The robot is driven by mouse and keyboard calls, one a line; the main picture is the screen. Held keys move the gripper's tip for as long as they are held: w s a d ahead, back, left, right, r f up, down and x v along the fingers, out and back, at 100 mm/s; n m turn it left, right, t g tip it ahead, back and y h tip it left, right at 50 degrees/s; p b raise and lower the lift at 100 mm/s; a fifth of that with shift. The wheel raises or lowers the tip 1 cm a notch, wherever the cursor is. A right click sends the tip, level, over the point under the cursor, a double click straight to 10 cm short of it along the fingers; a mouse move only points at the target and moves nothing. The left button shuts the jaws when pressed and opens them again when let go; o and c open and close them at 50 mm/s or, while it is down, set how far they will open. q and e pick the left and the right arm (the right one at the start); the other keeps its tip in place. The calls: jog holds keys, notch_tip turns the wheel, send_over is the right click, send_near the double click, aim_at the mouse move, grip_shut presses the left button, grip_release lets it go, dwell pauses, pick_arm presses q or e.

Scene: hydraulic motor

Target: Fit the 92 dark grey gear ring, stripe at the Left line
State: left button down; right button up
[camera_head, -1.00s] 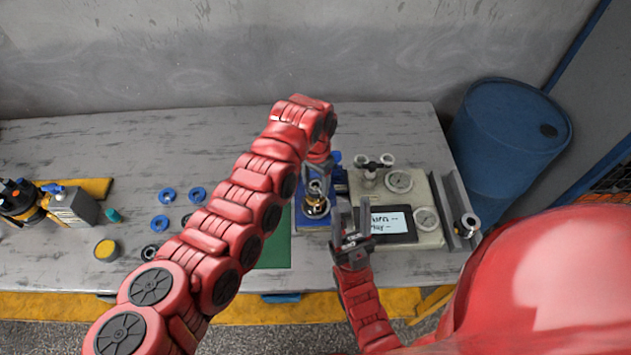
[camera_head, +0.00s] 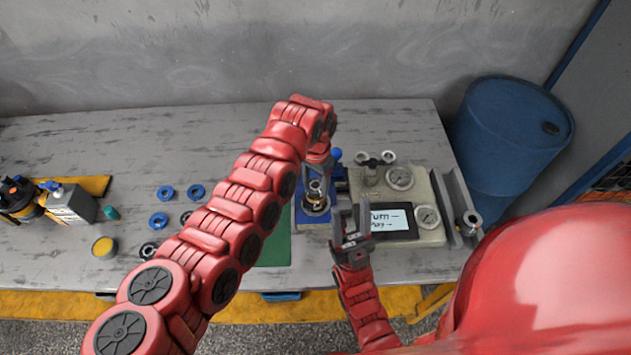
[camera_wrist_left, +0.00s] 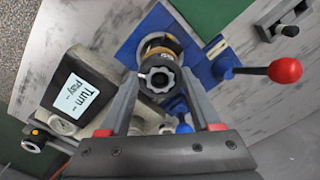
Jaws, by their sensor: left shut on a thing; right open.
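The dark grey gear ring (camera_wrist_left: 158,80) has a notched rim and sits between the fingertips of my left gripper (camera_wrist_left: 158,84), which is shut on it. It is over the motor (camera_wrist_left: 158,46) with its brass-coloured collar, on a blue base (camera_wrist_left: 130,52). I cannot tell how far down the ring sits, and its stripe and the Left line are not readable. In the head view my left gripper (camera_head: 317,172) is just above the motor (camera_head: 316,203), partly hiding it. My right gripper (camera_head: 350,232) is open and empty, in front and right of the motor.
A test unit with a screen (camera_head: 393,222) reading "Turn" and "Play", and gauges (camera_head: 400,177), stands right of the motor. A red-knobbed lever (camera_wrist_left: 284,70) is beside the base. Several blue rings (camera_head: 166,192) and a yellow-topped tin (camera_head: 104,246) lie to the left.

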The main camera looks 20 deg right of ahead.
pick_arm(q)
jog(key=shift+f+b, duration=0.45)
dwell(0.4)
grip_release()
jog(key=shift+r, duration=0.15)
jog(key=shift+r+p, duration=0.45)
jog(key=shift+r, duration=2.9)
